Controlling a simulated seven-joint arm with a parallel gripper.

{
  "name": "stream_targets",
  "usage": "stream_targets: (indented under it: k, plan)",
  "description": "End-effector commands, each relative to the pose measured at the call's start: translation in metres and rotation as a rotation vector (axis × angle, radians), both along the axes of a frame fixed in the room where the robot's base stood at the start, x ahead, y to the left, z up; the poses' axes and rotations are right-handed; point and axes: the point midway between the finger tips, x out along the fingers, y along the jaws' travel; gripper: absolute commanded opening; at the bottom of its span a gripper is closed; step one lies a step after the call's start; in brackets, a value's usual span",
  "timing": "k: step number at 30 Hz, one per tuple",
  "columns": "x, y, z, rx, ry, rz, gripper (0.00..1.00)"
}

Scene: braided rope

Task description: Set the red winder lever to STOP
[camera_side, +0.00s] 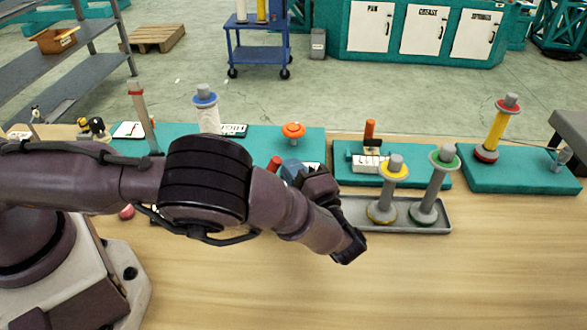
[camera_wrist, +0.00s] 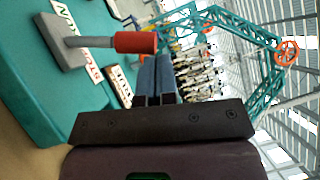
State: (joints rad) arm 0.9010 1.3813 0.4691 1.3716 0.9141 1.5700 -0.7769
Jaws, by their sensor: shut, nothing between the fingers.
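The red lever handle (camera_wrist: 135,42) sits on a grey stem rising from a grey base block (camera_wrist: 68,42) on a teal board, in the wrist view. In the side view the gripper (camera_side: 292,168) is beside a red handle (camera_side: 273,163), whose stem my arm hides.
A grey tray (camera_side: 433,214) right of my gripper holds a yellow-topped spool (camera_side: 391,178) and a green-topped spool (camera_side: 436,178). An orange-red upright handle (camera_side: 370,129) stands on another teal board behind. An orange knob (camera_side: 293,131) is on the left board.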

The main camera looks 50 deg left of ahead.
Motion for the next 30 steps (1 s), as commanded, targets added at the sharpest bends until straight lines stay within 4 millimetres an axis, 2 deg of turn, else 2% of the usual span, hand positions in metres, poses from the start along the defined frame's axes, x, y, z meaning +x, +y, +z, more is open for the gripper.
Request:
stream_targets:
  k: [30]
  plan:
    - [-0.011,0.011,0.012,-0.12,-0.121,0.002,0.0]
